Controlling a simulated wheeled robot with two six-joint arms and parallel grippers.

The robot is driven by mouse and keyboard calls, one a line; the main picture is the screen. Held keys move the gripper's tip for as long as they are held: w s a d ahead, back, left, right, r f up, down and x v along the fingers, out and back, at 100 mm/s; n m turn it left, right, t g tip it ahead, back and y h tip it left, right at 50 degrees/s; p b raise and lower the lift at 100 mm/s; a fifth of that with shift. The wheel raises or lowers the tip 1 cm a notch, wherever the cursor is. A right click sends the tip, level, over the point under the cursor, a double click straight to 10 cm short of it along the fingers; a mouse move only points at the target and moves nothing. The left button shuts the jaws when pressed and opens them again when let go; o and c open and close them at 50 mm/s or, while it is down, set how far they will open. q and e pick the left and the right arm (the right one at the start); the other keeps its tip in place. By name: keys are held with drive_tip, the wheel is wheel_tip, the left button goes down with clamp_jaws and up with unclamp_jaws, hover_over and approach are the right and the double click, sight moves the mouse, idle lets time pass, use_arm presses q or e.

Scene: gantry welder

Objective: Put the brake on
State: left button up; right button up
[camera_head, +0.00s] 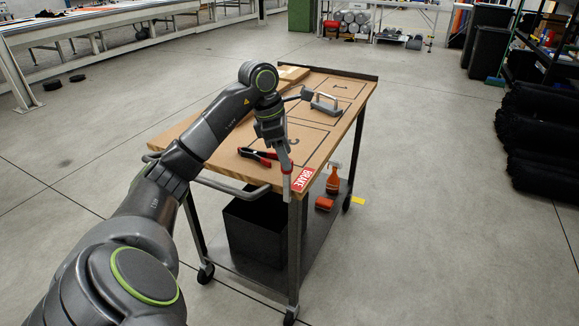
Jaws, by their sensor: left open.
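A cart with a wooden top (330,108) stands in the middle of the view. A red label reading BRAKE (303,179) is at its near right corner. A thin, pale upright piece (287,188) shows beside the label at the front edge; it looks like a lever, but I cannot tell its setting. My left gripper (285,164) points down over this corner, just above or in front of the pale piece. It is open; I cannot tell whether it touches anything. It partly hides the cart's front edge. My right gripper is not in view.
On the cart top lie red-and-black pliers (262,157), a grey handled tool (325,104) and a cardboard box (293,74). A push handle (225,189) juts from the near side. The lower shelf holds a black bin (255,232) and an orange spray bottle (333,180).

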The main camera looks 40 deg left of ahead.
use_arm(q)
drive_tip(key=p+v, duration=0.4)
drive_tip(key=v, duration=0.8)
drive_tip(key=shift+d, duration=0.15)
